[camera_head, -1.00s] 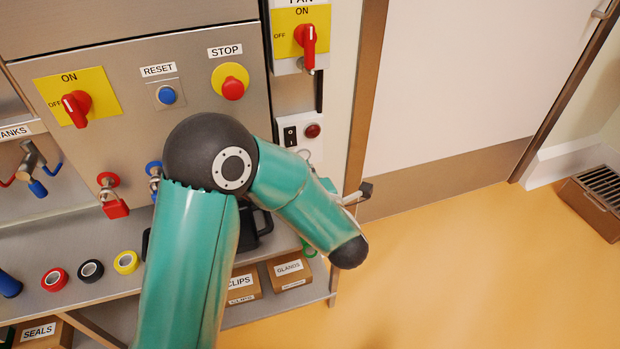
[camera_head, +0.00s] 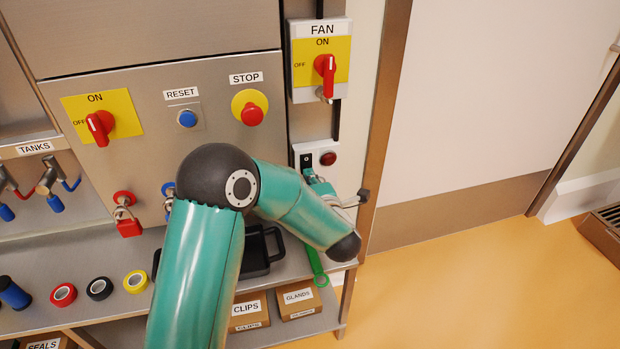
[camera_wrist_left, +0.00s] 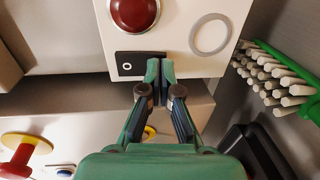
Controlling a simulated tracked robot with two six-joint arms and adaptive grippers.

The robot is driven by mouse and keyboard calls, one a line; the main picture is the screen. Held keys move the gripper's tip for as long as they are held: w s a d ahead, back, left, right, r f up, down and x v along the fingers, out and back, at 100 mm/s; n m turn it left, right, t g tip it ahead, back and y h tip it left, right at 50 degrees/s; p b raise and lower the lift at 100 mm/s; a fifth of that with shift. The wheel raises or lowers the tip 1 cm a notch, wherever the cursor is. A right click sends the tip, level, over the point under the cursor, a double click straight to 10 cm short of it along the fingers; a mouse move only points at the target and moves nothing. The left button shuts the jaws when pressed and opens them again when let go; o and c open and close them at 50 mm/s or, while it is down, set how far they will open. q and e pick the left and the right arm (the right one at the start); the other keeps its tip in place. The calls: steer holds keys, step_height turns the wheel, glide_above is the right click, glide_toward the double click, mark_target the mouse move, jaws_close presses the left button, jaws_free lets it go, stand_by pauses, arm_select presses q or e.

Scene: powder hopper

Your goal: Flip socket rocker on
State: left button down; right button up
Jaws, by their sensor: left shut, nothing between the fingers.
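The white socket plate (camera_head: 320,150) is on the wall below the fan switch, with a black rocker (camera_head: 306,160) and a dark red lamp (camera_head: 328,158). In the left wrist view the rocker (camera_wrist_left: 127,66) shows an O mark on its left end; its right end is hidden behind my fingertips. My left gripper (camera_wrist_left: 160,68) is shut and empty, its tips at that right end; I cannot tell whether they touch it. In the head view my left gripper (camera_head: 310,178) partly covers the plate's lower part. My right gripper is not in view.
A fan switch (camera_head: 324,65) is above the plate. The stop button (camera_head: 252,113) is to its left. Open floor lies right.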

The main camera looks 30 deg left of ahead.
arm_select(q)
steer(key=shift+w+a+b, duration=0.15)
steer(key=shift+w+b, duration=0.05)
steer(key=shift+b, duration=0.65)
steer(key=s+d+f+b, duration=0.1)
steer(key=s+d+f, duration=0.1)
steer(key=s+d, duration=0.7)
steer(key=shift+d+b, duration=0.4)
steer(key=shift+d, duration=0.4)
steer(key=shift+f, duration=0.1)
